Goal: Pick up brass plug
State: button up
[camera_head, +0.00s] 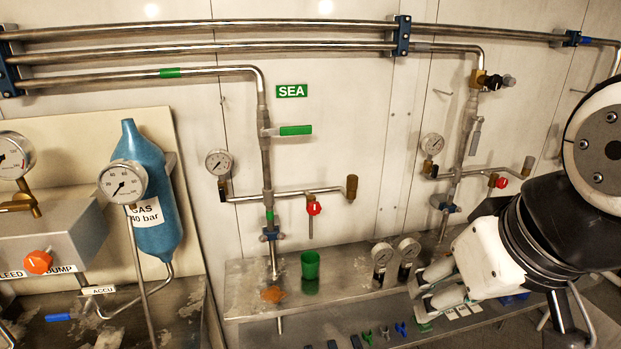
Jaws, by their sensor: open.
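I cannot pick out a loose brass plug with certainty. A brass-coloured fitting (351,187) caps the right end of the left branch pipe. A similar brass-coloured fitting (528,165) sits at the end of the right branch pipe. My gripper (417,291) is at the lower right, pointing left, with its two pale fingers apart. It is over the right part of the metal bench, just right of two small loose gauges (382,255). Nothing shows between the fingers. My wrist and gripper hide part of the bench and floor behind them.
The metal bench (340,292) carries a green cup (310,265) and an orange-brown patch (273,294). Several small coloured clips (384,332) lie on a lower ledge. Pipes with a green-handled valve (295,130) run up the wall. A blue gas bottle (150,190) stands left.

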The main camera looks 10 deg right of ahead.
aim_at(352, 180)
jog(key=i+z, duration=0.4)
jog(key=i, duration=0.15)
jog(key=i+z, duration=0.4)
jog(key=i, duration=0.15)
